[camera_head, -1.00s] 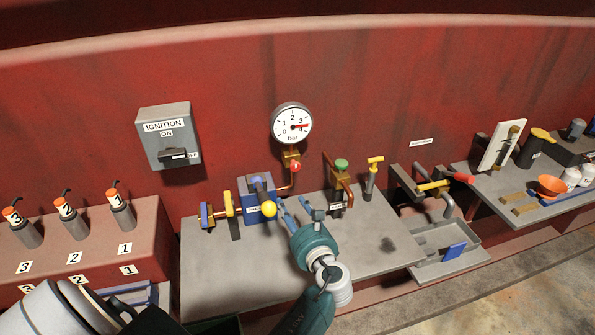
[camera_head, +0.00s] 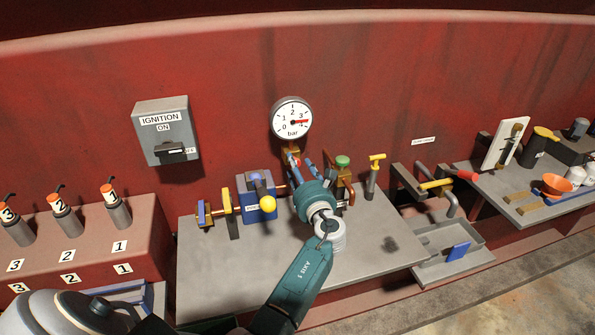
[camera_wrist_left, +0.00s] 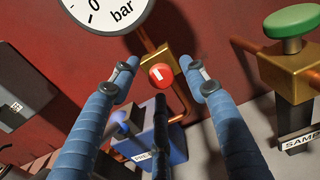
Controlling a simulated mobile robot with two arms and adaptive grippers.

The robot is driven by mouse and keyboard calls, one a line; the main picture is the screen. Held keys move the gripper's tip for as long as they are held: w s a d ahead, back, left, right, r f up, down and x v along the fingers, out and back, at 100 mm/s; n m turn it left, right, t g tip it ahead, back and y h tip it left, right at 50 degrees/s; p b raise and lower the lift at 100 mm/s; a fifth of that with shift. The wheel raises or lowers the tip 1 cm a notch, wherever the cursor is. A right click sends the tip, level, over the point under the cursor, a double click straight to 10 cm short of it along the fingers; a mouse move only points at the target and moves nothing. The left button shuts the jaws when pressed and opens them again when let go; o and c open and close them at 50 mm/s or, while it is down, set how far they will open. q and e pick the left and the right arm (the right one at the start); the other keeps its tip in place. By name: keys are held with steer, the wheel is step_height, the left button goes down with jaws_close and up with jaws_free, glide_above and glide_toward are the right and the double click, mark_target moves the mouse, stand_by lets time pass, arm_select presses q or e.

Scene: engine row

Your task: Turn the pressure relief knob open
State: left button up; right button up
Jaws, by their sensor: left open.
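The pressure relief knob is a small round red knob with a white mark (camera_wrist_left: 161,76), on a brass block (camera_wrist_left: 157,62) below the round pressure gauge (camera_head: 292,118). In the head view my left gripper's fingers largely hide it. My left gripper (camera_head: 308,160) is open and empty, reaching up towards the wall just below the gauge. In the left wrist view the knob shows between the two upper fingertips (camera_wrist_left: 163,68), with a third finger below. I see no finger touching it; the depth gap is hard to tell. The gauge's red needle points near 4.
A blue box with a yellow-ball lever (camera_head: 260,203) stands just left of my gripper. A green knob on a brass valve (camera_wrist_left: 290,22) and copper pipes stand close on the right. The grey shelf's front (camera_head: 230,275) is bare.

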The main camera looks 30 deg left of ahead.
arm_select(q)
steer(key=shift+w+a, duration=0.1)
steer(key=c, duration=1.1)
steer(key=shift+c, duration=0.2)
steer(key=shift+r, duration=0.1)
jaws_close()
steer(key=shift+n+b, duration=0.4)
steer(key=shift+a+n+b, duration=0.15)
steer(key=shift+n+b, duration=7.2)
steer(key=shift+n, duration=1.25)
steer(key=shift+f, duration=0.25)
